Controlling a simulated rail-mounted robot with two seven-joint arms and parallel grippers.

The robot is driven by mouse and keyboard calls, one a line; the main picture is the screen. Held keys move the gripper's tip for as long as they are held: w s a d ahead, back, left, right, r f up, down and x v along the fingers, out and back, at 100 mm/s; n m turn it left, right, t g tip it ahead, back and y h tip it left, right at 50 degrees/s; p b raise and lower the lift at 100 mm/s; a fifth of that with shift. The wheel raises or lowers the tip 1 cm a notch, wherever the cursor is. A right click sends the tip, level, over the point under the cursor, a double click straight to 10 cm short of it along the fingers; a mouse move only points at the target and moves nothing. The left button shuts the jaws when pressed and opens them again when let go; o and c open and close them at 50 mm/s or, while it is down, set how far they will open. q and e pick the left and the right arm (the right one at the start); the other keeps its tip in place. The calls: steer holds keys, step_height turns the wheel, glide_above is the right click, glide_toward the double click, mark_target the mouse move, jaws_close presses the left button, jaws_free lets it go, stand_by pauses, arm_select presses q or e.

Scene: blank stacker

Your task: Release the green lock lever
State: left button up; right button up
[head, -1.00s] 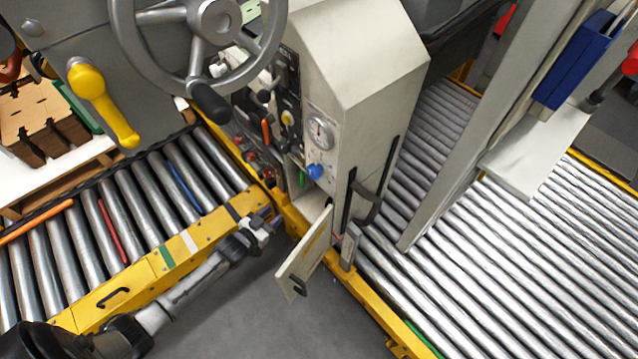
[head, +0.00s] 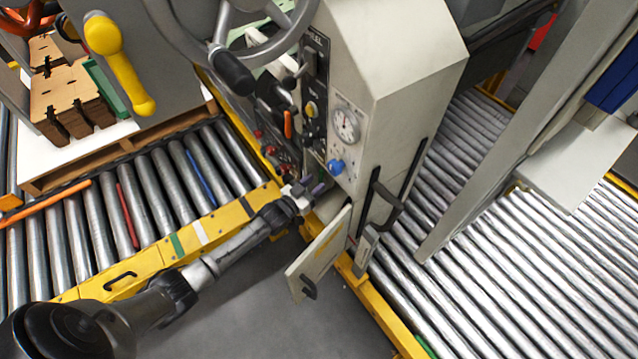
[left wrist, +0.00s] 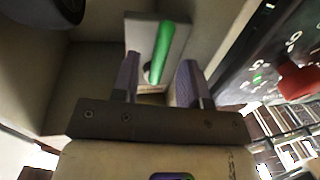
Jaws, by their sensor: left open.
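The green lock lever (left wrist: 162,50) shows in the left wrist view on a pale plate (left wrist: 140,38) inside a recess. It slants up and to the right. My left gripper (left wrist: 158,82) is open, with one finger on each side of the lever's lower part in that view. I cannot tell whether the fingers touch it. In the head view my left gripper (head: 308,189) is at the opening low on the cabinet (head: 395,60), and the lever is hidden there. My right gripper is not in view.
An open cabinet door (head: 320,252) hangs beside the gripper. A blue knob (head: 335,167), a gauge (head: 345,124) and an orange lever (head: 288,124) sit above. In the left wrist view a red knob (left wrist: 298,82) is close at right. A yellow-railed conveyor (head: 205,232) lies below the arm.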

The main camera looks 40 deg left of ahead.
arm_select(q)
steer(key=shift+w+d+b, duration=0.1)
steer(key=shift+w+b, duration=0.25)
steer(key=shift+w, duration=0.9)
steer(key=shift+c, duration=0.2)
jaws_close()
